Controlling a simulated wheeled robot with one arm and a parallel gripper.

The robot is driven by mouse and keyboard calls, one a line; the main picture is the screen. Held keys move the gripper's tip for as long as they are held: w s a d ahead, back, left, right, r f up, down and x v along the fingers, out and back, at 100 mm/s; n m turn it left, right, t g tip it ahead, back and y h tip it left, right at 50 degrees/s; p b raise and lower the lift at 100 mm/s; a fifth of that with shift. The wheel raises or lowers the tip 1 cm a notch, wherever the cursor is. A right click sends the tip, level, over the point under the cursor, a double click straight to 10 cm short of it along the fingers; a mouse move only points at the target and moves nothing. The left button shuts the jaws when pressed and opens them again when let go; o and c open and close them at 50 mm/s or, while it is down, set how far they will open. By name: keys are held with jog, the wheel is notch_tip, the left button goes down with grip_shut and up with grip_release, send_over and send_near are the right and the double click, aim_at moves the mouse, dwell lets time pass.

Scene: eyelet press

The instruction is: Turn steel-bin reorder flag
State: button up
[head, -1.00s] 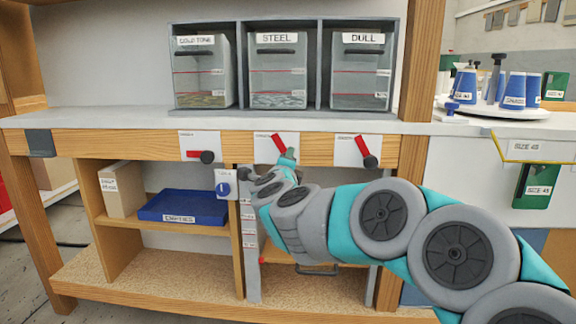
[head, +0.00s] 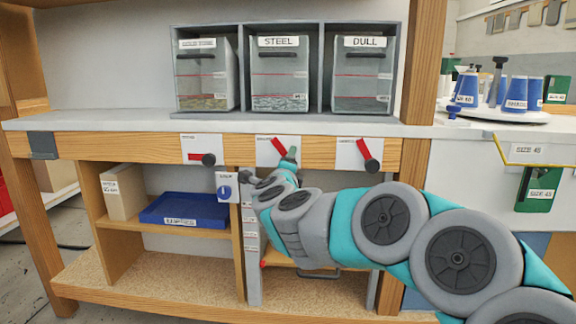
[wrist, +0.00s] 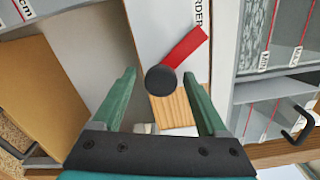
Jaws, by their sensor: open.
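The steel-bin reorder flag (head: 280,147) is a red bar on a white plate, on the wooden rail below the STEEL bin (head: 279,74). In the head view the bar tilts up and to the left, and my arm hides its lower end. In the wrist view a red flag with a round black pivot (wrist: 161,79) lies between my two green fingers. My gripper (wrist: 160,85) is open, with a finger on each side of the pivot and visible gaps to both. My gripper (head: 290,155) is at the middle plate in the head view.
The left flag (head: 195,157) lies level, and the right flag (head: 367,152) tilts up to the left. A blue tray (head: 185,210) rests on the shelf below. The white counter (head: 120,122) is mostly clear.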

jog(key=shift+s, duration=0.15)
jog(key=s, duration=0.7)
jog(key=shift+s+a+p, duration=0.15)
jog(key=shift+s+p, duration=0.1)
jog(key=shift+p, duration=0.1)
